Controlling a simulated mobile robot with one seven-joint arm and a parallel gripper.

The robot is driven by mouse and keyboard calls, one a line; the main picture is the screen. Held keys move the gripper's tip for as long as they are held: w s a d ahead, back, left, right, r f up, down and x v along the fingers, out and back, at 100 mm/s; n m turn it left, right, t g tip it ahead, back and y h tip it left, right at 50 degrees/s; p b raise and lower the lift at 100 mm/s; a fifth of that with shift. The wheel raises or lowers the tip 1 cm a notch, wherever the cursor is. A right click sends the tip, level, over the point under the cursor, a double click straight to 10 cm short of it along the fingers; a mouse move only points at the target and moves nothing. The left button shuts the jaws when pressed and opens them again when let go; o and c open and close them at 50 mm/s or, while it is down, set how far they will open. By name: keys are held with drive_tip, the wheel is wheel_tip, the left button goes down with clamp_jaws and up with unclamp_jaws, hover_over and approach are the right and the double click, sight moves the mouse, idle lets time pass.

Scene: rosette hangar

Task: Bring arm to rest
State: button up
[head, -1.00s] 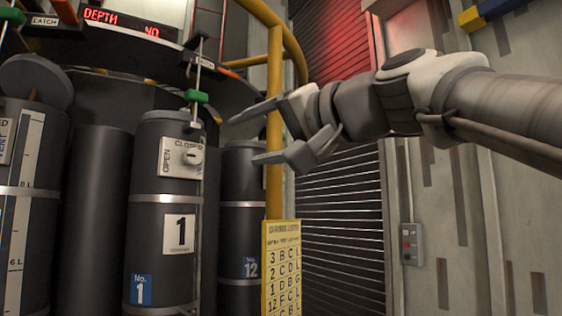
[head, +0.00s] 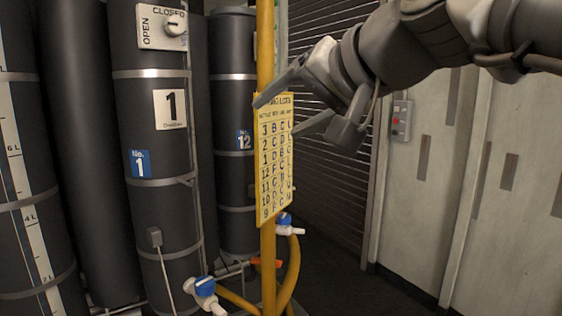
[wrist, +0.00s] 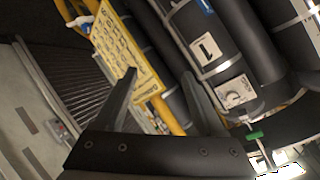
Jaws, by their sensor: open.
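My gripper (head: 276,112) is open and empty. In the head view it is at the upper middle, its fingers pointing left, in front of the yellow chart (head: 276,165) on the yellow pole (head: 266,50). I cannot tell whether a fingertip touches the chart. My arm comes in from the upper right. In the wrist view both fingers (wrist: 162,85) are apart with nothing between them; the chart (wrist: 125,45) and the cylinder marked 1 (wrist: 215,45) show beyond them.
Dark cylinder 1 (head: 150,120) has a dial plate (head: 162,27) marked OPEN and CLOSED. Cylinder 12 (head: 235,180) stands behind. Blue-handled valves (head: 204,287) and yellow hoses are low down. A ribbed shutter (head: 335,200) and a wall control box (head: 402,121) are at right.

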drive_tip(key=s+d+f+g+h+p, duration=0.1)
drive_tip(key=s+d+f, duration=0.3)
drive_tip(key=f, duration=0.4)
drive_tip(key=s+d+f+n+g+h+p, duration=0.1)
drive_tip(key=s+d+f+g+h+p, duration=0.1)
drive_tip(key=f, duration=0.7)
drive_tip(key=s+d+f+g+h+p, duration=0.2)
drive_tip(key=s+d+f+h, duration=0.2)
drive_tip(key=s+d+f, duration=0.3)
drive_tip(key=shift+s+d+f+h+p, duration=0.2)
drive_tip(key=shift+s+f+h+p, duration=0.1)
drive_tip(key=shift+s+f+p, duration=0.25)
drive_tip(key=shift+w, duration=0.1)
drive_tip(key=c, duration=0.4)
drive_tip(key=shift+o, duration=0.2)
drive_tip(key=shift+a+n, duration=0.15)
drive_tip(key=shift+n, duration=0.15)
